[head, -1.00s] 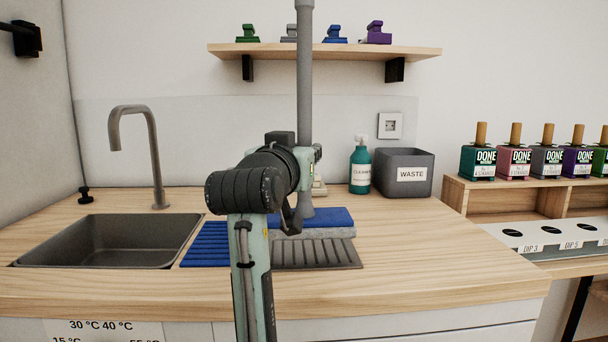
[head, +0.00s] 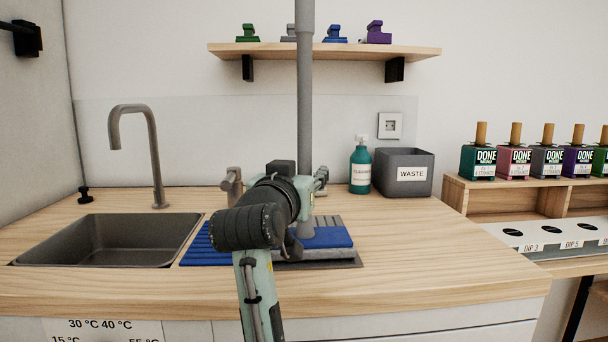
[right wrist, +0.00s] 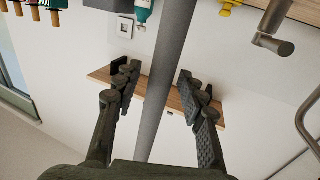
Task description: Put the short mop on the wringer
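The short mop stands upright, with a grey handle (head: 304,90) and a flat head (head: 332,237), blue on top and grey beneath. The head rests over a ribbed grey board (head: 330,219) on the counter, possibly the wringer; its ribs show behind the head. A ribbed blue board (head: 202,243) lies to its left. My right gripper (head: 312,183) is around the lower handle. In the right wrist view my right gripper (right wrist: 160,88) is open, with the handle (right wrist: 165,85) between its fingers and gaps on both sides. My left gripper is not in view.
A sink (head: 100,240) with a tall tap (head: 150,150) is at left. A metal crank-like part (head: 232,186) stands behind my arm. A green bottle (head: 360,168) and a waste bin (head: 403,172) stand at the back. The right counter is clear.

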